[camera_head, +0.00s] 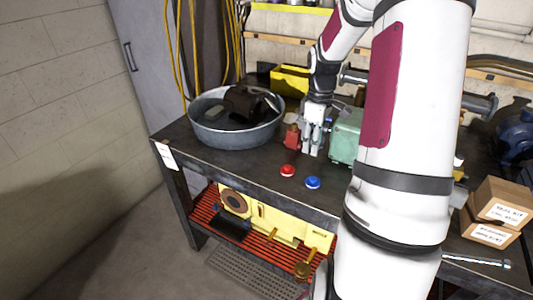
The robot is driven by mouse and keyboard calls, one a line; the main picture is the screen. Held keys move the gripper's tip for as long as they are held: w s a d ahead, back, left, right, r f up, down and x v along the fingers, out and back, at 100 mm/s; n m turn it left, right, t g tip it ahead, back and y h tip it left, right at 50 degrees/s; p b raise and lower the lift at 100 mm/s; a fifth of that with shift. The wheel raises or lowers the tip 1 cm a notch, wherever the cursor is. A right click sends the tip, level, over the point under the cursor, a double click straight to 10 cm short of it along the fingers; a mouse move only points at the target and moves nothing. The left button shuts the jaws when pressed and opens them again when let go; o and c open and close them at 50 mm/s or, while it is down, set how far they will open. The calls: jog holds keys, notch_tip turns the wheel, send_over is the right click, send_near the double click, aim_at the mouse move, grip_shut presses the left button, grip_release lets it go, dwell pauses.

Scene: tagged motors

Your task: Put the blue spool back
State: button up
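A small round blue piece (313,183), which looks like the blue spool, is on the dark workbench (240,168) near its front edge. A similar red piece (288,170) is just to its left. My gripper (312,152) points down behind the blue piece, farther from the bench's front edge and apart from it. Its fingers are too small to tell whether they are open or shut. I see nothing clearly held between them. My arm hides much of the bench's right side.
A metal tub (232,134) with dark parts stands at the left. A red object (291,138) and a green box (345,137) flank my gripper closely. A yellow bin (289,79) is behind. Cardboard boxes (500,203) are at right. A red slatted shelf (205,214) is below.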

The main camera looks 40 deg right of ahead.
jog(key=s+a+r+m+t+h, duration=0.1)
jog(key=a+r+m+t+h, duration=0.1)
jog(key=a+r, duration=1.35)
jog(key=s+a+r+m+t+y, duration=0.1)
jog(key=s+a+r, duration=0.1)
jog(key=s+a, duration=0.4)
jog(key=s+a+r+m+t+y, duration=0.1)
jog(key=s+a+r+t, duration=0.1)
jog(key=s+a, duration=0.5)
jog(key=shift+a+t, duration=0.3)
jog(key=shift+a, duration=1.65)
